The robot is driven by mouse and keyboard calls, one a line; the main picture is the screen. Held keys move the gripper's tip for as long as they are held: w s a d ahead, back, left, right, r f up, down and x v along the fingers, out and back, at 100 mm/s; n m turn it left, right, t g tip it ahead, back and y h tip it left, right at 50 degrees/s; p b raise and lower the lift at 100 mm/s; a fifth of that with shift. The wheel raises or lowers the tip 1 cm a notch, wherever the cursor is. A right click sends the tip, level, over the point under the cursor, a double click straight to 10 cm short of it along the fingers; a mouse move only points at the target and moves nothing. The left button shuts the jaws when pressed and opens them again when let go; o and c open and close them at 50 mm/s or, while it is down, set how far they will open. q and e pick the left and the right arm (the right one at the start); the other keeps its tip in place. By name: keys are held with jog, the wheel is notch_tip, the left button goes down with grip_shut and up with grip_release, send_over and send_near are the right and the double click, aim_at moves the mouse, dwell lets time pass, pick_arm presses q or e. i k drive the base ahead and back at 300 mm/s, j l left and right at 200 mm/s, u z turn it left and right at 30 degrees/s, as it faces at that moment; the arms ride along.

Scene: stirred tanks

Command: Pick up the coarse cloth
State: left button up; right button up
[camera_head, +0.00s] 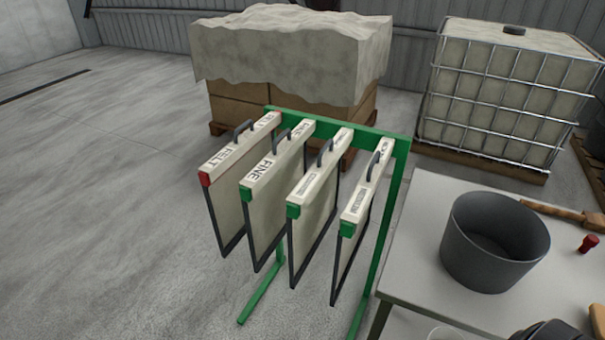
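Several framed filter cloths hang side by side on a green rack, each with a pale top bar and a dark handle. The leftmost cloth (225,205) has a red end and reads FELT. The second cloth (265,215) has a green end and reads FINE. The third cloth (305,230) and the rightmost cloth (350,250) also have green ends, but their labels are too small to read. I cannot tell which is the coarse cloth.
The green rack (395,185) stands left of a pale table (410,270) holding a grey bucket (492,262), a wooden-handled tool (555,213) and a small red object (589,243). Behind are a covered pallet load (290,55) and a caged tank (500,95). Floor at left is clear.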

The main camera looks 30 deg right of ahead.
aim_at(323, 204)
jog(key=z, duration=1)
